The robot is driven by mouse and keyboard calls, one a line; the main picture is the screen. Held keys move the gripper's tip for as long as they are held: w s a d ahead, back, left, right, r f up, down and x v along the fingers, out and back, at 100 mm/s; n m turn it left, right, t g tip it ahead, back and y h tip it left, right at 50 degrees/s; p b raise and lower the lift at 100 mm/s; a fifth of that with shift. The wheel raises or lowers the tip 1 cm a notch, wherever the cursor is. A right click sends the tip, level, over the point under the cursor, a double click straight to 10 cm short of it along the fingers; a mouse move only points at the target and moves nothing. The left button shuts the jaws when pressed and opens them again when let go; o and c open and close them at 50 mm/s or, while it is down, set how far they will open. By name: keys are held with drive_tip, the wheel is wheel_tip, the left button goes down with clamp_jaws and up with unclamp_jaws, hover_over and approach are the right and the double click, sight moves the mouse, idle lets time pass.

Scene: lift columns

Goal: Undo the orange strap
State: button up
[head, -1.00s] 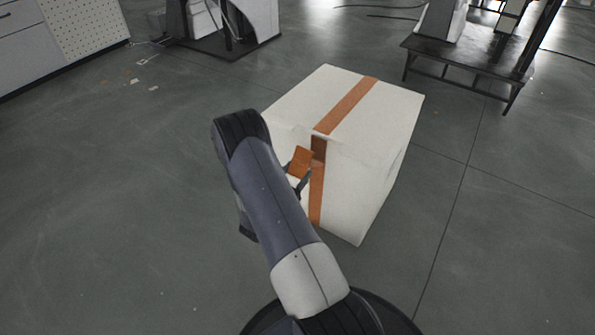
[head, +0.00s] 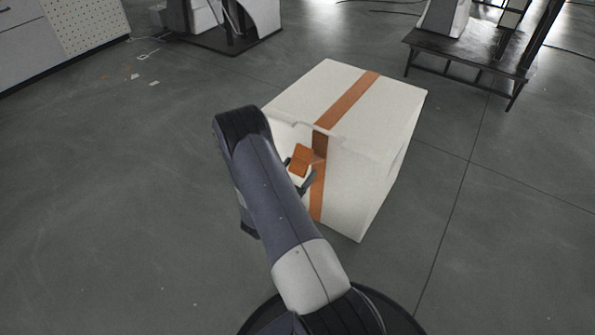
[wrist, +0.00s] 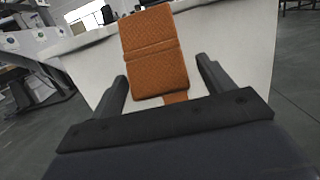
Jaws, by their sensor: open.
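A white box (head: 375,115) stands on the floor in the head view, with an orange strap (head: 347,101) running over its top and down its near face. An orange flap of the strap (head: 302,158) stands out from the near face beside my gripper (head: 307,183). In the wrist view the textured orange flap (wrist: 153,55) lies between and beyond my two dark fingers (wrist: 163,88), which are spread apart with gaps on both sides. The white box (wrist: 235,45) fills the background behind it. My arm hides part of the box's left side in the head view.
A dark low table (head: 465,58) stands at the back right. A white machine on a dark base (head: 222,45) is at the back, and a cabinet (head: 60,35) at the back left. The floor around the box is clear.

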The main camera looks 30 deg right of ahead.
drive_tip(key=p+v, duration=0.2)
drive_tip(key=v, duration=0.9)
drive_tip(key=shift+d+r, duration=0.1)
drive_tip(key=shift+d, duration=0.05)
drive_tip(key=b+x, duration=0.2)
drive_tip(key=x, duration=0.8)
drive_tip(key=shift+w+d, duration=0.2)
drive_tip(key=shift+w, duration=0.05)
drive_tip(key=shift+r, duration=0.15)
